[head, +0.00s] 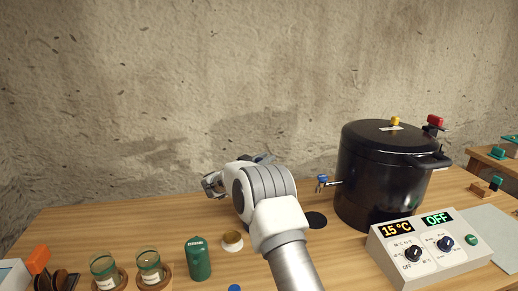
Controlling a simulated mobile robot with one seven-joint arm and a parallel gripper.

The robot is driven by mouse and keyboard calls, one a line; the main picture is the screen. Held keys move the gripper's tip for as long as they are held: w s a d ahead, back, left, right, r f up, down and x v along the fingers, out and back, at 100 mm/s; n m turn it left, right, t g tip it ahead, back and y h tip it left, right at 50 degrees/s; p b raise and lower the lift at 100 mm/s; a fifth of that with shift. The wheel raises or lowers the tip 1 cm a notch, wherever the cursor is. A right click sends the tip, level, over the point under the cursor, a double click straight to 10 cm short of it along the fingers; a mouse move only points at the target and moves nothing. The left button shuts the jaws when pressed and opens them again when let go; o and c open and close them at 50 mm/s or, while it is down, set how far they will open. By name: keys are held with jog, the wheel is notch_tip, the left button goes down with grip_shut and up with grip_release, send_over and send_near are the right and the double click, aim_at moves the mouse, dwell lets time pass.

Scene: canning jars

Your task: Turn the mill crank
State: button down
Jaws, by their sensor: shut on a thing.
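My gripper (212,185) is at the far end of my arm, left of the picture's middle, above the back of the wooden table. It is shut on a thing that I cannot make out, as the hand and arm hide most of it. I cannot pick out the mill or its crank for certain.
A black pot (375,180) with a blue-handled tap (322,181) stands at right, behind a control box (425,255) reading 15 °C and OFF. A green canister (198,260), a small white-rimmed pot (232,241) and two glass jars (103,268) (149,266) stand in front.

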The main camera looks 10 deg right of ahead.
jog(key=shift+s+d+f+m+g+h, duration=0.1)
jog(key=shift+s+d+m+g+h, duration=0.3)
jog(key=shift+m+g, duration=0.5)
jog(key=shift+s+d+r+m+g+h, duration=0.15)
jog(key=shift+d+m+g+h, duration=0.4)
jog(key=shift+g, duration=0.7)
jog(key=shift+s+d+f+m+g+h, duration=0.15)
jog(key=shift+s+d+m+g+h, duration=0.3)
jog(key=shift+m+g, duration=0.5)
jog(key=shift+s+d+m+g+h, duration=0.1)
jog(key=shift+m+g+h, duration=0.2)
jog(key=shift+g, duration=0.4)
jog(key=c, duration=0.6)
grip_release()
